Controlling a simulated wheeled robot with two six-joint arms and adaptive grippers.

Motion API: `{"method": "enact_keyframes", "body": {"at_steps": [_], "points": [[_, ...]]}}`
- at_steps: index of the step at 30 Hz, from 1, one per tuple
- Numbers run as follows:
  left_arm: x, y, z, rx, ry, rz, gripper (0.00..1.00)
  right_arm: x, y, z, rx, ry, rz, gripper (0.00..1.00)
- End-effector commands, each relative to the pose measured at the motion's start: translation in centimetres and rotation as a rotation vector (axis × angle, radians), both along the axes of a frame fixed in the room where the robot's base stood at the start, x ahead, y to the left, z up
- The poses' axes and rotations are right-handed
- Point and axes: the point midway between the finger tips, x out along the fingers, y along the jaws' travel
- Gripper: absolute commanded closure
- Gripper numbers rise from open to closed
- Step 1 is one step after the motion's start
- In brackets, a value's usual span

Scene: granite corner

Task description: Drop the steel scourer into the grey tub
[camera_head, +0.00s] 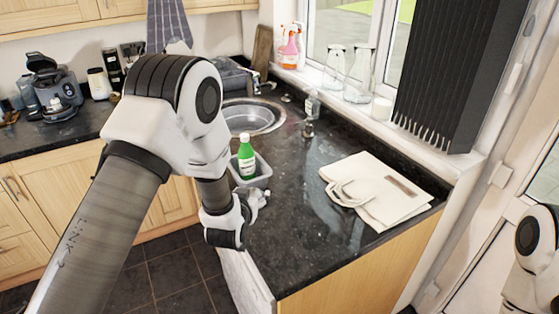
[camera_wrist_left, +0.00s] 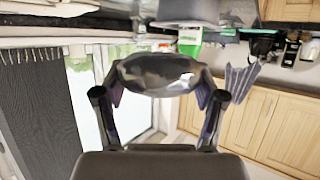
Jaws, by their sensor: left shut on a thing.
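The steel scourer (camera_wrist_left: 155,74) is a shiny, dark grey lump between the fingers of my left gripper (camera_wrist_left: 160,88) in the left wrist view. The gripper is shut on it. In the head view my left gripper (camera_head: 255,203) is at the counter's front edge, just in front of the grey tub (camera_head: 263,175); I cannot make out the scourer there. The tub stands on the counter with a green bottle (camera_head: 246,160) in it, and my arm partly hides it. My right gripper is not in view; only part of that arm shows at the right edge.
A cream cloth bag (camera_head: 385,190) lies flat on the dark worktop (camera_head: 305,245) to the right. A round sink (camera_head: 250,117) is behind the tub. Glass jars (camera_head: 358,77) and spray bottles (camera_head: 289,48) stand on the windowsill. The worktop in front of the bag is clear.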

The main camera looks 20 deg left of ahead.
Motion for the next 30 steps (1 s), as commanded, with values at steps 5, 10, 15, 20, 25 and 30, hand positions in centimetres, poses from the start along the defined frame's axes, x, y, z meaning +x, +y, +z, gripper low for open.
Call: {"method": "enact_keyframes", "body": {"at_steps": [5,10,15,20,25,30], "points": [[-2.9,-4.2,-5.4,0.005,0.008,-0.101,0.59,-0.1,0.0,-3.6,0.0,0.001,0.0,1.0],[-6.8,-7.4,-7.6,0.005,0.005,-0.17,0.59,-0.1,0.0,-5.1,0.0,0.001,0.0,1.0],[-8.4,-8.0,-6.2,0.003,-0.002,-0.161,0.59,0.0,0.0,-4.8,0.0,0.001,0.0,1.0],[-8.3,-7.9,-6.2,0.0,0.001,-0.155,0.59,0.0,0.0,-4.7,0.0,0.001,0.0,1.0],[-8.3,-7.9,-6.2,0.001,0.001,-0.155,0.59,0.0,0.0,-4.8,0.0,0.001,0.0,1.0],[-8.3,-7.9,-6.3,0.0,0.001,-0.159,0.59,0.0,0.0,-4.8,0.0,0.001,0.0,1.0]]}}
